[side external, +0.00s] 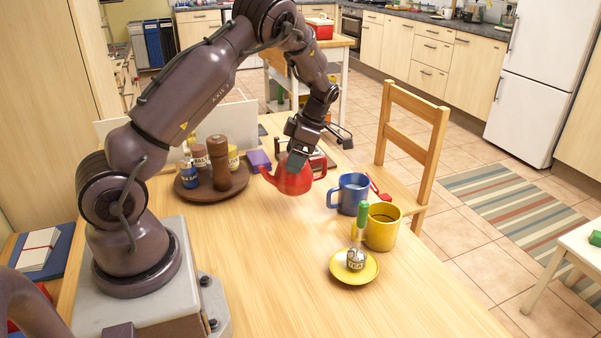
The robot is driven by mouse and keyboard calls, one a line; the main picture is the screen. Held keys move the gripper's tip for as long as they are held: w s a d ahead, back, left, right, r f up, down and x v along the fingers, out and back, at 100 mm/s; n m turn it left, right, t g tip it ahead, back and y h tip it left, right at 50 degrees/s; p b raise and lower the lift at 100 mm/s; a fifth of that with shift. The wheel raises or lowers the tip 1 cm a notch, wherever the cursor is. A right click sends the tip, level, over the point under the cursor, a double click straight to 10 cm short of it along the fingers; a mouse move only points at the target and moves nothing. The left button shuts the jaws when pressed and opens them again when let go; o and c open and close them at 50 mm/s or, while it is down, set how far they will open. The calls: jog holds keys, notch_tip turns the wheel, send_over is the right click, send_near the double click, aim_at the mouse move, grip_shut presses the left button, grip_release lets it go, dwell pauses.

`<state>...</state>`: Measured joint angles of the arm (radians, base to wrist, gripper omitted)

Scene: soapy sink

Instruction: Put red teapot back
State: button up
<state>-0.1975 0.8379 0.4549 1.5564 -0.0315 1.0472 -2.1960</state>
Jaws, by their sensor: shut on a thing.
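The red teapot (294,180) is near the middle of the wooden table, its spout toward the left. My gripper (297,158) is above the teapot and shut on its top, where the lid or upper handle is; the fingers hide that part. The teapot looks upright. I cannot tell whether its base touches the table or hangs just above it. Behind it stands a dark trivet-like frame (318,158), partly hidden by my gripper and the teapot.
A blue mug (350,194) and a yellow mug (382,228) stand to the right. A tea infuser (356,258) with a green handle sits on a yellow saucer (340,274). A round brown tray (205,192) with jars and a pepper mill is left. The front table is clear.

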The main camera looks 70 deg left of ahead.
jog(key=w+f, duration=0.1)
jog(key=w+a+f, duration=0.1)
jog(key=shift+a+f, duration=0.2)
jog(key=shift+f, duration=1.7)
jog(key=shift+f, duration=0.1)
jog(key=o, duration=1.6)
jog(key=shift+f, duration=0.1)
jog(key=shift+o, duration=0.2)
